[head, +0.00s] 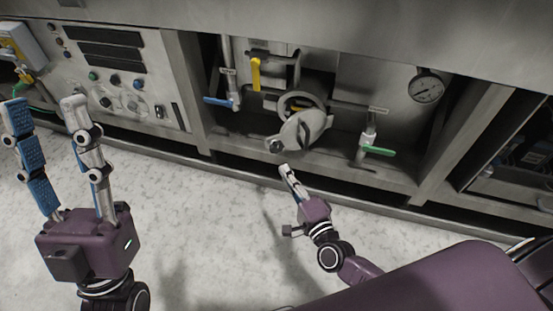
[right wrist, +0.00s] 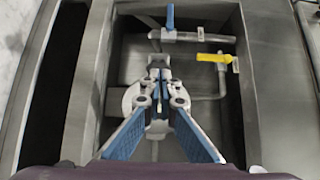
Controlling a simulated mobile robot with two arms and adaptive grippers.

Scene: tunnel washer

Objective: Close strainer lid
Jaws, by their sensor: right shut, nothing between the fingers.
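The strainer (head: 322,88) sits in the open bay of the machine, with its round mouth partly uncovered. Its grey round lid (head: 297,131) hangs open at the lower front of the mouth, with a dark knob on its lower left. My right gripper (head: 284,170) is shut and empty, just below and in front of the lid; I cannot tell whether it touches. In the right wrist view its fingertips (right wrist: 160,78) meet in front of the lid (right wrist: 131,98) and hide its middle. My left gripper (head: 45,104) is open and empty at the far left.
A blue-handled valve (head: 218,101), a yellow handle (head: 256,74) and a green-handled valve (head: 378,151) surround the strainer. A gauge (head: 426,87) is at upper right. The bay's lower rail (head: 340,182) runs beneath. A control panel (head: 118,75) stands left; the floor in front is clear.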

